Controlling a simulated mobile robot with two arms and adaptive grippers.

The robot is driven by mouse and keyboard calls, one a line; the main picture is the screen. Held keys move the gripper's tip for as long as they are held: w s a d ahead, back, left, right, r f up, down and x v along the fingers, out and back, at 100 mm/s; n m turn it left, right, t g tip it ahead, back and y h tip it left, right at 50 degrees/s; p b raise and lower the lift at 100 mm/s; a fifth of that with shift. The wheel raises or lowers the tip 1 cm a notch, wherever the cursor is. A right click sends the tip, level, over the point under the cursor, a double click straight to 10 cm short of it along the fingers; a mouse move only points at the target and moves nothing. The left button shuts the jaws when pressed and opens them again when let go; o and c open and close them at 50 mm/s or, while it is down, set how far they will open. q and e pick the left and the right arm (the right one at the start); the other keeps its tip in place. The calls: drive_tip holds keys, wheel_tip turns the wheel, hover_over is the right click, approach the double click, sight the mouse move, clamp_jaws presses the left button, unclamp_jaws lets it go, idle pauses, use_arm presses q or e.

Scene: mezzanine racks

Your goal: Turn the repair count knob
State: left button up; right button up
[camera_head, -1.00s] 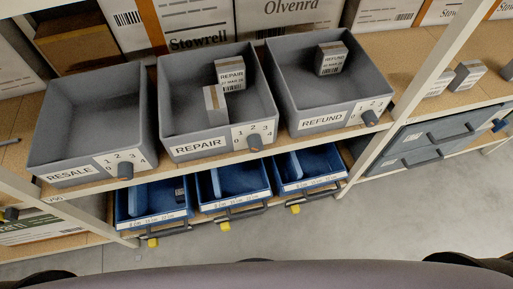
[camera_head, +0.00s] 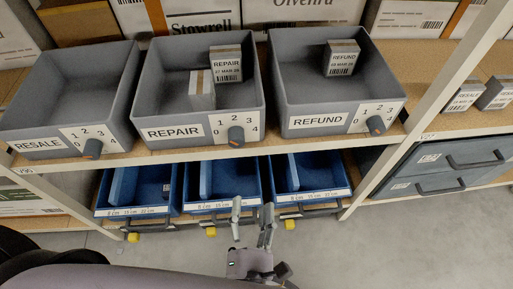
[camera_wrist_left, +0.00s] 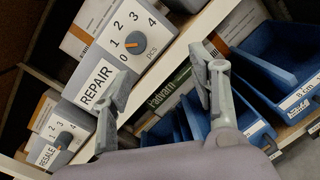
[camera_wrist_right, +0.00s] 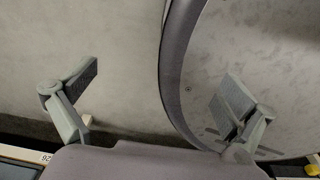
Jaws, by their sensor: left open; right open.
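The repair bin (camera_head: 160,110) is a grey open box on the shelf with a REPAIR label. Its dark round knob (camera_head: 236,136) is on the front plate, with the numbers 0 to 4 around it. The knob also shows in the left wrist view (camera_wrist_left: 135,43), with an orange mark; its exact setting is hard to read. Two small boxes are in the bin, one a REPAIR box (camera_head: 226,64). My left gripper (camera_head: 252,208) is open and empty, below the knob and in front of the blue bins, apart from the knob.
The resale bin (camera_head: 62,98) and refund bin (camera_head: 330,92) flank the repair bin, each with its own knob. Blue bins (camera_head: 222,182) are on the shelf below. A white rack post (camera_head: 425,110) stands right. Grey floor is clear in front.

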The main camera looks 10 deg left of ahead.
sight(237, 144)
use_arm(q)
drive_tip(key=w+a+r+n+y+p, duration=0.1)
drive_tip(key=w+a, duration=0.1)
drive_tip(key=w, duration=0.3)
drive_tip(key=w+a+n+p, duration=0.1)
drive_tip(key=w+a+n, duration=0.1)
drive_tip(key=w, duration=0.3)
drive_tip(key=w+a+r+n+y+p, duration=0.1)
drive_tip(key=w+a+n, duration=0.1)
drive_tip(key=w, duration=0.4)
drive_tip(key=shift+a+r+g+y, duration=0.3)
drive_tip(key=shift+a+r+g, duration=0.05)
drive_tip(key=shift+g, duration=0.05)
use_arm(e)
drive_tip(key=r, duration=0.3)
drive_tip(key=shift+d, duration=0.2)
use_arm(q)
drive_tip(key=shift+c, duration=0.5)
drive_tip(key=c, duration=1.1)
drive_tip(key=shift+o, duration=0.2)
drive_tip(key=shift+p, duration=0.3)
use_arm(e)
drive_tip(key=shift+a, duration=0.2)
use_arm(q)
drive_tip(key=shift+s, duration=0.1)
use_arm(e)
drive_tip(key=shift+r, duration=0.15)
